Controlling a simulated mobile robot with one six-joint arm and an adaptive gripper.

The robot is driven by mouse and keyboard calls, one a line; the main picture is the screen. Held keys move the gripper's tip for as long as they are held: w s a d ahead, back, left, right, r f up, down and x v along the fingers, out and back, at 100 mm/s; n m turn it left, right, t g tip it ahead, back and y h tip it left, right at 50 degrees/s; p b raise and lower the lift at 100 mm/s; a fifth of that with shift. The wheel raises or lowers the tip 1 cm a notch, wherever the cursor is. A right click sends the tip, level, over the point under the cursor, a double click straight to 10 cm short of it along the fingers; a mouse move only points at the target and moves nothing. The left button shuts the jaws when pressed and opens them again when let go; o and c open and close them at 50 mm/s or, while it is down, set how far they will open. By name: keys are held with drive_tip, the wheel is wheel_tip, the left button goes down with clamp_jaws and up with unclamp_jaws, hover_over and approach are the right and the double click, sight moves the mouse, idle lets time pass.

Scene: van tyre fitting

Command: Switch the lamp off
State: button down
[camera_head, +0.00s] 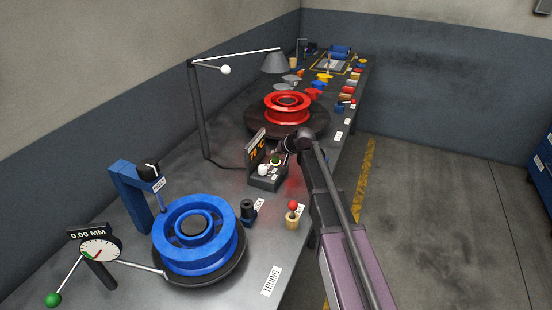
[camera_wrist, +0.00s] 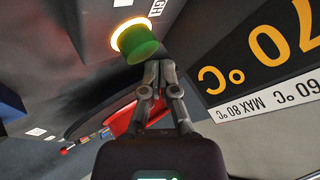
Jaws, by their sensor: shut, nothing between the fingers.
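A lamp (camera_head: 273,62) with a grey shade hangs from a dark post over the red wheel. A white ball (camera_head: 226,70) hangs from its arm. The inside of the shade is hidden, so I cannot tell whether it is lit. A small control box (camera_head: 262,181) stands in front of the red wheel, with a green button (camera_wrist: 138,44) in a glowing yellow ring. My gripper (camera_wrist: 157,67) is shut and empty, with its fingertips close beside the green button; I cannot tell if they touch. It also shows over the box in the head view (camera_head: 283,147).
The temperature panel (camera_wrist: 262,65) reads in °C, with a MAX 80 °C label, close to the fingers. The red wheel (camera_head: 288,101) is behind the box. A blue wheel (camera_head: 200,232), dial gauge and red-knobbed stick (camera_head: 293,206) stand nearer. Floor at right is clear.

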sight(276, 159)
drive_tip(key=shift+f+b, duration=0.75)
drive_tip(key=shift+f, duration=0.1)
idle(0.9)
drive_tip(key=shift+r, duration=0.2)
drive_tip(key=shift+r+p, duration=0.7)
drive_tip(key=shift+p, duration=0.2)
wheel_tip(276, 159, up, 6)
drive_tip(key=p, duration=0.6)
idle(0.6)
